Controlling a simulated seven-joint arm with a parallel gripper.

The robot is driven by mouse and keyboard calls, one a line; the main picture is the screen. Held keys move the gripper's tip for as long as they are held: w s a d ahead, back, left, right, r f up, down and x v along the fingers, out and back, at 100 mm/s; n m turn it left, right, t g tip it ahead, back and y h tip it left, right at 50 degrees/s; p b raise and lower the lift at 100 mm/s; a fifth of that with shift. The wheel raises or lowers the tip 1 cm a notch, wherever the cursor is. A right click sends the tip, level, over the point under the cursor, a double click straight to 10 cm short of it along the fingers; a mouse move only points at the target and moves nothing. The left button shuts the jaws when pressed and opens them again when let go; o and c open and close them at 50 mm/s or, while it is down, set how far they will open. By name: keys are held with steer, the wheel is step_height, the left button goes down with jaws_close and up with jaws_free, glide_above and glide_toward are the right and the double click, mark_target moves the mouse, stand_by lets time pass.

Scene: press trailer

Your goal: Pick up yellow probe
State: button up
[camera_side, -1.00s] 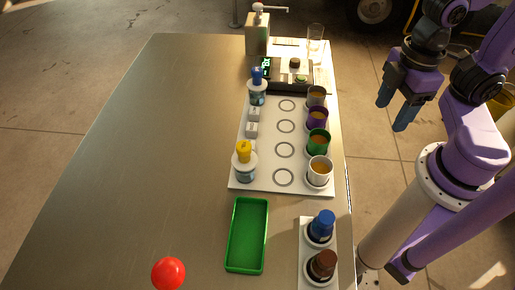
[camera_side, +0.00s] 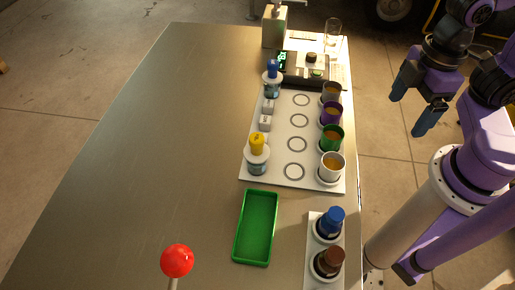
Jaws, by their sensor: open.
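The yellow probe (camera_side: 257,143) stands upright in a clear container with a white collar, at the front left corner of the white board (camera_side: 276,176). A blue probe (camera_side: 272,69) stands in a similar container at the back left of the board. My gripper (camera_side: 412,115) is open and empty, hanging off the right side of the table, well apart from the yellow probe. Its two blue-grey fingers point down.
Several cups, including a green one (camera_side: 332,137), line the board's right side. A green tray (camera_side: 239,232), a blue-capped bottle (camera_side: 330,221), a brown-capped bottle (camera_side: 328,262) and a red ball (camera_side: 177,260) on a stick are in front. The table's left side (camera_side: 140,150) is clear.

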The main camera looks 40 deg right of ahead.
steer(key=w+a+r+n, duration=0.3)
steer(key=w+a+n, duration=0.1)
steer(key=w+a, duration=0.6)
steer(key=r+n, duration=0.2)
steer(key=n, duration=0.3)
glide_above(256, 151)
steer(key=f, duration=1.1)
steer(key=w+f, duration=0.1)
steer(key=f, duration=0.4)
steer(key=shift+d+f, duration=0.35)
steer(key=shift+f, duration=0.05)
steer(key=c, duration=1.2)
